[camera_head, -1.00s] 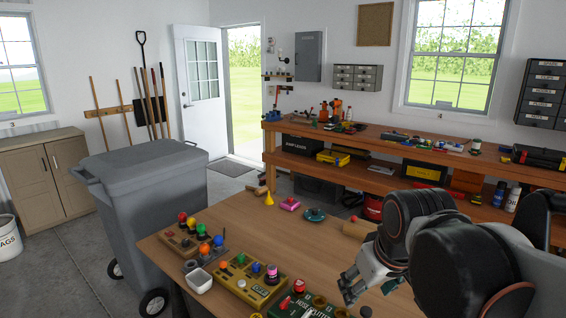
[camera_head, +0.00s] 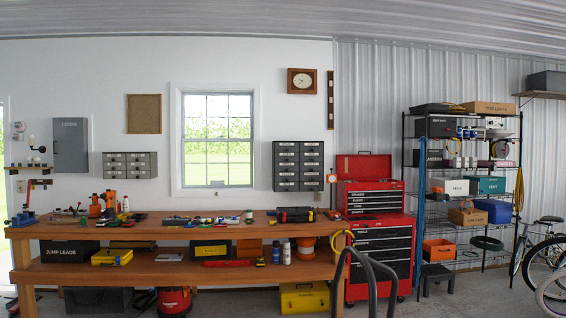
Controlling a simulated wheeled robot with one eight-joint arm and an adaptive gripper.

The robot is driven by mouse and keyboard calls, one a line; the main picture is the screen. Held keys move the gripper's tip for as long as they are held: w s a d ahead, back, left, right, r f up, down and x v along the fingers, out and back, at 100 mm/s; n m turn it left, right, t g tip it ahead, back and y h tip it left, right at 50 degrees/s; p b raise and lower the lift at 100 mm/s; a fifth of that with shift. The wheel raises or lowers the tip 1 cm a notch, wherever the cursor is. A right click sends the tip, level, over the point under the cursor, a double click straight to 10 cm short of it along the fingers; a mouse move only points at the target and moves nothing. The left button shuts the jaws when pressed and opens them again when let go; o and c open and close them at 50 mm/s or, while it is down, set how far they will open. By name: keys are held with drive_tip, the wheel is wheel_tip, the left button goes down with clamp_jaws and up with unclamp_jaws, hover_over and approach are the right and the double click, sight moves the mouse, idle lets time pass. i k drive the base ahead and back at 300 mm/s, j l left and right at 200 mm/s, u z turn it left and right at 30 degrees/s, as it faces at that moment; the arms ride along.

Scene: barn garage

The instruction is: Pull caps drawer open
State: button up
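No label reading "caps" can be made out, so I cannot tell which drawer is the caps drawer. A dark cabinet of small labelled drawers (camera_head: 299,166) hangs on the wall right of the window; its drawers look shut. A smaller grey drawer cabinet (camera_head: 130,165) hangs left of the window, also looking shut. A red tool chest (camera_head: 381,250) with dark labelled drawers stands right of the bench, its lid raised and its drawers looking shut. My gripper is not in view.
A long wooden workbench (camera_head: 200,233) with tools runs along the wall below the cabinets. Black curved bars (camera_head: 362,268) rise in front of its right end. A loaded shelf rack (camera_head: 462,190) and bicycles (camera_head: 545,255) stand at the right.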

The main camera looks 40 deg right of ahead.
sight(303, 147)
drive_tip(key=z, duration=1.6)
drive_tip(key=l+z, duration=0.3)
drive_tip(key=z, duration=0.2)
drive_tip(key=l+z, duration=0.3)
drive_tip(key=z, duration=0.15)
drive_tip(key=i+l+z, duration=0.4)
drive_tip(key=i+l, duration=0.25)
drive_tip(key=i+l+z, duration=0.4)
drive_tip(key=i, duration=0.3)
drive_tip(key=i+u, duration=0.4)
drive_tip(key=i, duration=0.15)
drive_tip(key=i+l+u, duration=0.3)
drive_tip(key=i+u, duration=0.15)
drive_tip(key=i+j+u, duration=0.25)
drive_tip(key=i+u, duration=0.65)
drive_tip(key=i, duration=0.2)
drive_tip(key=i+l+u, duration=0.1)
drive_tip(key=i+u, duration=0.35)
drive_tip(key=i, duration=0.15)
drive_tip(key=i+l+u, duration=0.25)
drive_tip(key=i, duration=1.85)
drive_tip(key=j, duration=0.15)
